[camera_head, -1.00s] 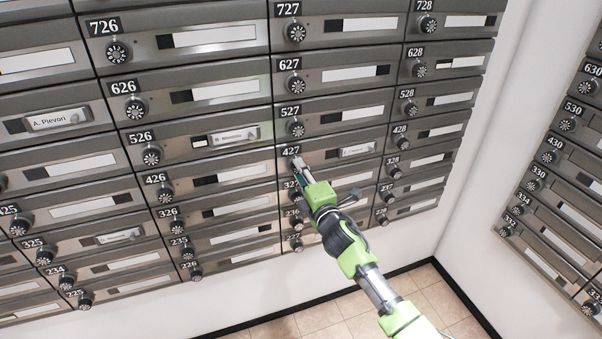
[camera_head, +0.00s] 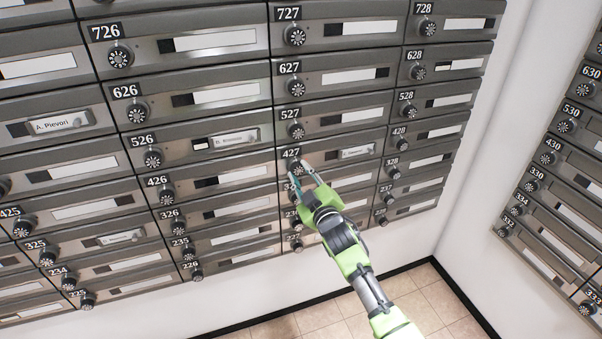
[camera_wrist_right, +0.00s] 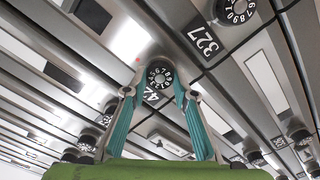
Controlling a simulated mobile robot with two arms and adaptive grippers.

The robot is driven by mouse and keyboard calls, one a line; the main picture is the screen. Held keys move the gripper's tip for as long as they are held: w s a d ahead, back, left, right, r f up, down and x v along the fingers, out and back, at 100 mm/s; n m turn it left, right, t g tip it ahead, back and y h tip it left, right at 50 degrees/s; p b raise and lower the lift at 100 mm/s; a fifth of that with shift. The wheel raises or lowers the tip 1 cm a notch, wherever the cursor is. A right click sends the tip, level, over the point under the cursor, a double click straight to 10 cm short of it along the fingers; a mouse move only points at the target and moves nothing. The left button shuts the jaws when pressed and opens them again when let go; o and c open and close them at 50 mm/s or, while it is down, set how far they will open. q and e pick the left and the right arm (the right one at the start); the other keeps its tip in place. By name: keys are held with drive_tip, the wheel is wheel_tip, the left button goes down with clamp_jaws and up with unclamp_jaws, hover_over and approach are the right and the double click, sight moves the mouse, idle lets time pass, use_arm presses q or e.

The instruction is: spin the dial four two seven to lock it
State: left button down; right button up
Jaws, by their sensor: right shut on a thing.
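The black dial with white digits of mailbox 427 (camera_head: 298,165) sits under its number plate (camera_head: 291,153) in the head view. In the right wrist view the dial (camera_wrist_right: 160,76) lies between my two teal fingers, with its number plate (camera_wrist_right: 151,97) partly hidden below it. My right gripper (camera_head: 300,174) is shut on this dial, one fingertip on each side; it also shows in the right wrist view (camera_wrist_right: 161,92). The mailbox door (camera_head: 345,152) is flush with its neighbours. The digit at the mark is too small to tell. My left gripper is not in view.
Mailboxes with like dials surround it, such as 527 (camera_head: 296,130) above and 428 (camera_head: 398,144) to the right. Mailbox 327 (camera_wrist_right: 207,41) is close by in the wrist view. A second mailbox bank (camera_head: 550,190) stands at the right. Tiled floor (camera_head: 420,300) is clear below.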

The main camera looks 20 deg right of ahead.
drive_tip(key=shift+m+p, duration=0.35)
drive_tip(key=shift+m, duration=1.55)
drive_tip(key=shift+f, duration=0.1)
drive_tip(key=o, duration=1.1)
drive_tip(key=s, duration=1.2)
drive_tip(key=shift+d, duration=0.2)
